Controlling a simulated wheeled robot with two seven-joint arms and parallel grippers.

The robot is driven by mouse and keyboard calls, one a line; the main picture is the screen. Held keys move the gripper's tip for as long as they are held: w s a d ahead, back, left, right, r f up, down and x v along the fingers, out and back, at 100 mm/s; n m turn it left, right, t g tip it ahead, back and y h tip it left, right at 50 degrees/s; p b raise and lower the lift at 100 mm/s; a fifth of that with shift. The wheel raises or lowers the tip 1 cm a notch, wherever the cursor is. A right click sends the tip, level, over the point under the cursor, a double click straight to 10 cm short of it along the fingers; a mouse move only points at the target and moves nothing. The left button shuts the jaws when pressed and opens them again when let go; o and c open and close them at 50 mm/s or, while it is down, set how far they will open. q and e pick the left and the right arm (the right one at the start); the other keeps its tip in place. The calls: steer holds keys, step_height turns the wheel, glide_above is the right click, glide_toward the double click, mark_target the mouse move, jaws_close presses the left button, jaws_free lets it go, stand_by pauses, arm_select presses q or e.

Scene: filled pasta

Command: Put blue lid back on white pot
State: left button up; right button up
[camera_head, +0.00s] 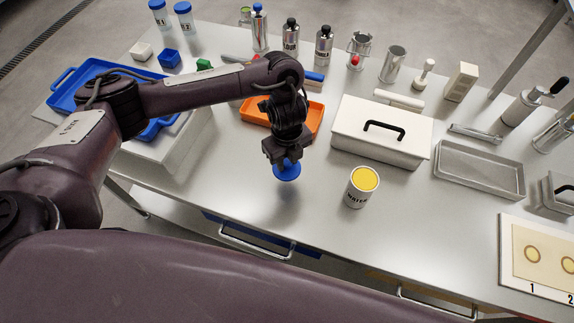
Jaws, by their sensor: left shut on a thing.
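My left gripper (284,153) points down over the front middle of the table. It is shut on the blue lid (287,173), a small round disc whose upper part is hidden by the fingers. The lid appears to be held above the tabletop, with a dark patch on the table below it. The white pot (357,198) stands upright to the right of the lid, apart from it. Its top is uncovered and shows a yellow round surface (365,179). Dark lettering is on its side. My right gripper is not in view.
A white box with a black handle (362,143) stands behind the pot. An orange tray (254,117) lies behind my gripper. A grey metal tray (473,183) is at right, and bottles and tins line the back. The tabletop (325,210) between lid and pot is clear.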

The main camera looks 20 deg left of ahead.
mark_target(287, 162)
arm_select(q)
step_height(287, 162, up, 12)
steer(key=p, duration=0.1)
steer(key=shift+r, duration=0.15)
